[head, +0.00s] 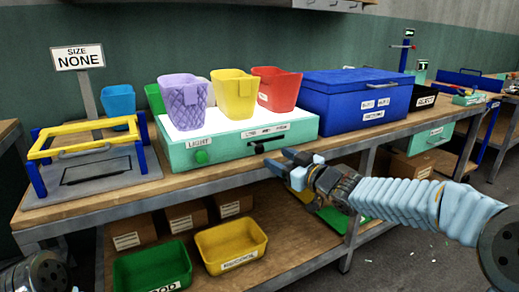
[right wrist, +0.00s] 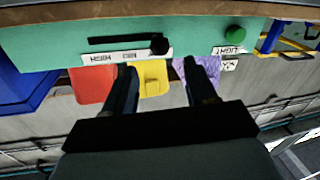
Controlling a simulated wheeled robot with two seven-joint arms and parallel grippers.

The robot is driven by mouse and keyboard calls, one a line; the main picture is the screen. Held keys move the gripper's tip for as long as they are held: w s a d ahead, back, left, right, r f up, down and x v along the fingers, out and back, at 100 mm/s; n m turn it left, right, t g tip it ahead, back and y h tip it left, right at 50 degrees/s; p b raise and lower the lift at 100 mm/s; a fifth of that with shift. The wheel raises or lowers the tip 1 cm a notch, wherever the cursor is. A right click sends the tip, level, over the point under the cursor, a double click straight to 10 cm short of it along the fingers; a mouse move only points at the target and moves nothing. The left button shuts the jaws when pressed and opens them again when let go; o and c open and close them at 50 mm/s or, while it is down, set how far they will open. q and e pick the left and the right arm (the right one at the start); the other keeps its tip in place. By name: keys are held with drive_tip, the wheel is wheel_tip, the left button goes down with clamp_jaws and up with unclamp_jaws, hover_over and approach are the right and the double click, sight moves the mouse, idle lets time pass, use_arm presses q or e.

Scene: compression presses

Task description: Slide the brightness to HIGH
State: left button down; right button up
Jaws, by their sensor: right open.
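The teal light box (head: 235,148) stands on the workbench, with a lit white top. Its front has a green button (head: 202,157) beside a LIGHT label and a dark slider slot (head: 275,143) under a strip of level labels. The black slider knob (head: 258,149) sits at the left, LOW end of the slot. In the upside-down right wrist view the knob (right wrist: 159,45) is at the slot's right end, away from HIGH. My right gripper (head: 277,159) is open and empty in front of the knob, apparently not touching it. My left gripper is out of view.
Purple (head: 183,100), yellow (head: 234,92) and red (head: 277,88) cups stand on the lit top. A blue lidded box (head: 350,95) stands right of the light box. A yellow-and-blue frame press (head: 90,150) stands left. Bins lie on the lower shelf.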

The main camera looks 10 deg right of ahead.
sight(263, 150)
drive_tip(key=x, duration=0.9)
drive_tip(key=shift+f+p, duration=0.1)
drive_tip(key=shift+p, duration=0.2)
drive_tip(key=shift+c, duration=0.3)
clamp_jaws()
